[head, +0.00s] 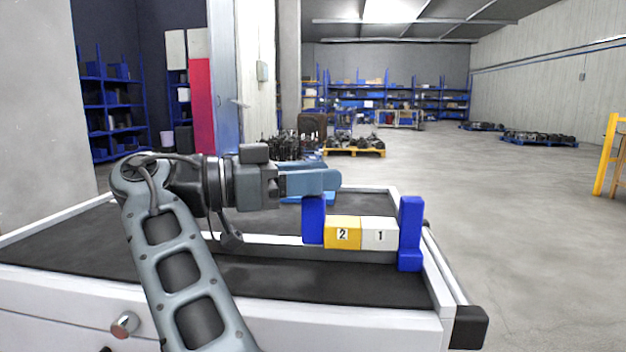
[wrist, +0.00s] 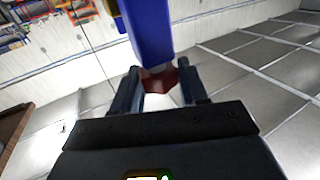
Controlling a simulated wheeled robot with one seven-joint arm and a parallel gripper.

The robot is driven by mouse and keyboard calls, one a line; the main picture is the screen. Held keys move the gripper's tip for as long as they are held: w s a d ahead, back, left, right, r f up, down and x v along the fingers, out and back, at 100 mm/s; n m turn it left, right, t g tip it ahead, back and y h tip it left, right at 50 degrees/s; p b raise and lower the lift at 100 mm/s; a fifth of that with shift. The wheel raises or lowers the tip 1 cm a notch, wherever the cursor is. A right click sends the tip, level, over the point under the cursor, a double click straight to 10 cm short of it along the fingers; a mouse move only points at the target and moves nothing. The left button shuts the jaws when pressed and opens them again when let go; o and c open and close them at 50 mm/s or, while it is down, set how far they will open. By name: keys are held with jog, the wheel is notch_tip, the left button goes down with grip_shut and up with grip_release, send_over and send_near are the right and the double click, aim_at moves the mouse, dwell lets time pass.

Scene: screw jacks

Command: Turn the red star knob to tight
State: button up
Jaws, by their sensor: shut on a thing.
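The red star knob (wrist: 162,79) shows in the wrist view between my two fingers, just below a blue block. My gripper (wrist: 161,84) is shut on the knob, one finger on each side. In the head view my gripper (head: 322,182) lies level at the top of the left blue upright (head: 313,224), and the knob is hidden there. The blue part (wrist: 147,30) in the wrist view reaches from the knob to the top edge. I cannot tell how far the knob is turned.
A yellow block marked 2 (head: 342,233) and a white block marked 1 (head: 380,234) sit side by side between the left upright and a right blue upright (head: 410,230). They stand on a dark-topped bench (head: 300,282) with a pale rim. Open floor lies to the right.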

jog(key=shift+f, duration=0.15)
jog(key=o, duration=1)
jog(key=shift+c, duration=0.2)
